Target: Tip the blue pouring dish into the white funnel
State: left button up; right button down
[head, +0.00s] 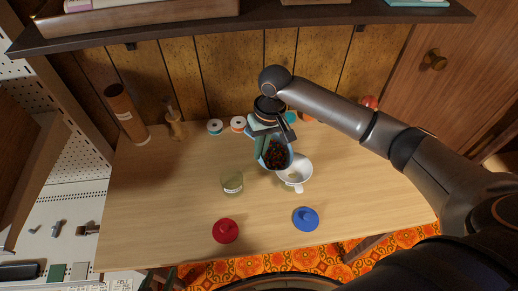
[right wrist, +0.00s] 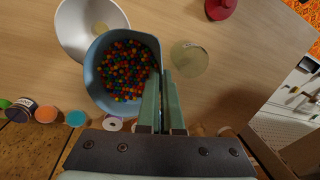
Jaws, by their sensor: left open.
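The blue pouring dish (head: 288,163) holds many small coloured beads; it also shows in the right wrist view (right wrist: 96,84). My right gripper (head: 265,143) is shut on the dish's side wall, its green fingers (right wrist: 160,100) pinching the rim. The white funnel (head: 300,175) stands just right of and nearer than the dish. In the right wrist view the funnel (right wrist: 70,22) is partly hidden behind the dish's edge. The beads sit inside the dish; none show in the visible part of the funnel. My left gripper (head: 160,279) barely shows at the bottom edge, open and empty.
A clear glass jar (head: 232,182) stands left of the funnel. A red lid (head: 226,231) and a blue lid (head: 305,218) lie near the front. Thread spools (head: 237,124) line the back. A shelf (head: 240,32) overhangs the table's back.

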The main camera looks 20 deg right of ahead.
jog(key=shift+s+d+r+t+y, duration=0.35)
jog(key=shift+d+t+y, duration=0.05)
jog(key=shift+t+y, duration=0.2)
jog(key=shift+s+d+r, duration=0.15)
jog(key=shift+s+d+r+t+y, duration=0.15)
jog(key=shift+t+y, duration=0.25)
jog(key=shift+y, duration=0.1)
jog(key=shift+b, duration=0.3)
jog(key=shift+s+d+r+t+y+b, duration=0.25)
jog(key=shift+t+y+b, duration=0.15)
jog(key=shift+b, duration=0.35)
jog(key=shift+s+d+r, duration=0.15)
jog(key=shift+s+d+r+t+y+p, duration=0.2)
jog(key=shift+s+d+t+y+p, duration=0.1)
jog(key=shift+t+y, duration=0.3)
jog(key=shift+s+d+n+t+y, duration=0.2)
jog(key=shift+n+t+y, duration=0.1)
jog(key=shift+y, duration=0.1)
jog(key=shift+d+r, duration=0.1)
